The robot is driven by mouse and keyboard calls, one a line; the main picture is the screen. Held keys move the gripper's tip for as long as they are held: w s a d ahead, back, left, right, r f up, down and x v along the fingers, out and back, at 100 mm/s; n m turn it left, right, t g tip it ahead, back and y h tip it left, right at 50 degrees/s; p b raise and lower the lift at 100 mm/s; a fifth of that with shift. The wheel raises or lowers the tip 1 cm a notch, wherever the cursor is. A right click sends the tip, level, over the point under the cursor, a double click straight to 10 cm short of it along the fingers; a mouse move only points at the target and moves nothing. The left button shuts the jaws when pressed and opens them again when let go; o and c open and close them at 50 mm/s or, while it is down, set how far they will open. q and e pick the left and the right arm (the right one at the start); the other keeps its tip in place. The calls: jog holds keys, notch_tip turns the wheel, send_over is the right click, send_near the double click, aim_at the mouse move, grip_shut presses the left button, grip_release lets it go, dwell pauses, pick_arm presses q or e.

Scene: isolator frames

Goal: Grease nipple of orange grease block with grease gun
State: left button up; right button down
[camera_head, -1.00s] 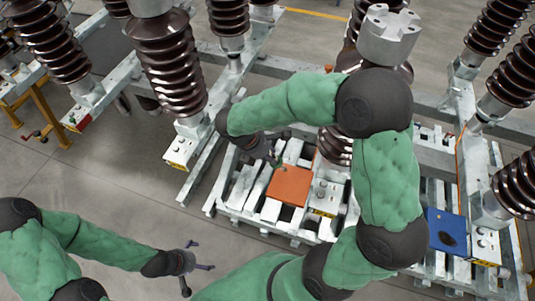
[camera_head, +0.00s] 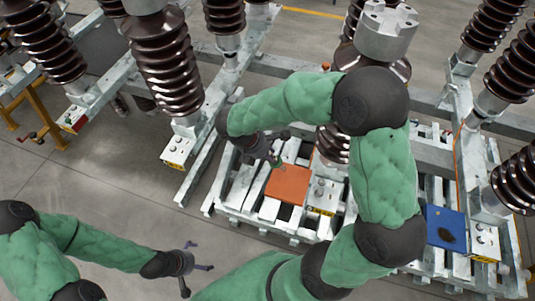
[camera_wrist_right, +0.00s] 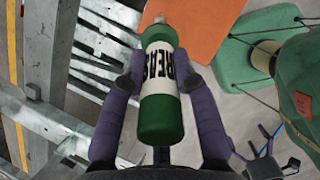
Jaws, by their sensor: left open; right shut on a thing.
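The orange grease block (camera_head: 288,184) lies flat on the pale metal frame in the head view. Its orange surface also shows at the top of the right wrist view (camera_wrist_right: 195,22). My right gripper (camera_head: 278,148) is just behind and left of the block. In the wrist view it is shut on the grease gun (camera_wrist_right: 161,88), a green bottle with a white label. The gun's pale tip overlaps the orange surface in that view; I cannot tell whether they touch. I cannot make out the nipple. My left gripper (camera_head: 201,256) is open and empty, low over the floor.
A blue block (camera_head: 445,226) sits on the frame at right. Brown ribbed insulators (camera_head: 165,62) stand around the work area. Metal beams (camera_head: 235,185) run beside the orange block. Open floor (camera_head: 110,175) lies at left.

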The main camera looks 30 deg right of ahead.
jog(key=shift+d+f, duration=0.15)
jog(key=shift+f, duration=0.2)
dwell(0.5)
jog(key=shift+r, duration=0.15)
jog(key=shift+p+v, duration=2.15)
jog(key=shift+v, duration=0.3)
jog(key=p+v, duration=0.4)
jog(key=v, duration=0.1)
